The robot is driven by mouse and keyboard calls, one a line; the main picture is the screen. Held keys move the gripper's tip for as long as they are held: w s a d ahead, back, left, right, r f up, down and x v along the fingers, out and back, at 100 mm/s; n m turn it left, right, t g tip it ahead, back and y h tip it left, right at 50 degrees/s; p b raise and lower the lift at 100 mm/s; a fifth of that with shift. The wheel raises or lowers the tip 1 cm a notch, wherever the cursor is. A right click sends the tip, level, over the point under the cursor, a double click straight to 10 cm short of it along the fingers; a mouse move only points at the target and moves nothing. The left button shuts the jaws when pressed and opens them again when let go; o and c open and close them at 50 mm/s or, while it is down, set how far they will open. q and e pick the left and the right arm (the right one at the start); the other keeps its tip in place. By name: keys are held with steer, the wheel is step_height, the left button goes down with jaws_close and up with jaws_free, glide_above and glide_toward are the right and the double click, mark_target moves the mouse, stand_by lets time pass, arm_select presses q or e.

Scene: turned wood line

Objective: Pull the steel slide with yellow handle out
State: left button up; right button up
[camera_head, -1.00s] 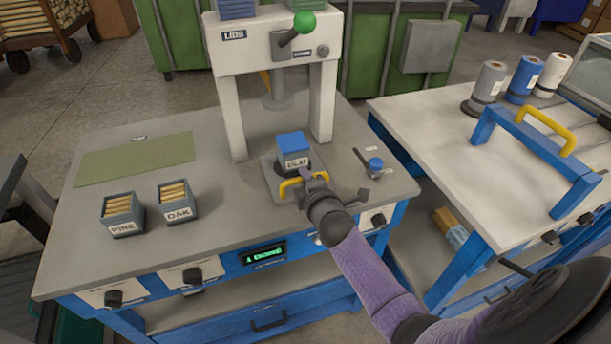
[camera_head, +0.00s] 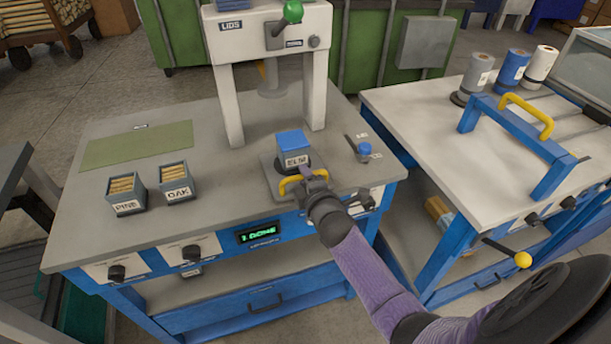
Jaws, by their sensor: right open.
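The steel slide (camera_head: 267,164) is a flat grey plate under the white press on the left bench. Its yellow handle (camera_head: 288,187) is at its front edge. A grey box labelled ELM (camera_head: 296,160) with a blue lid (camera_head: 291,142) stands on the slide. My right gripper (camera_head: 303,180) is open at the right end of the yellow handle. Its fingers partly cover the handle, and I cannot tell whether they touch it. My left gripper is not in view.
The press (camera_head: 229,100) has two white legs and a green-knobbed lever (camera_head: 293,12). Boxes labelled PINE (camera_head: 126,206) and OAK (camera_head: 179,194) stand to the left. A blue-knobbed lever (camera_head: 364,149) is right of the slide. A blue frame (camera_head: 520,131) stands on the right bench.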

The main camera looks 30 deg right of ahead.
steer(key=shift+o, duration=0.3)
steer(key=shift+r, duration=0.1)
steer(key=p+v, duration=0.3)
steer(key=v, duration=0.6)
steer(key=shift+s, duration=0.4)
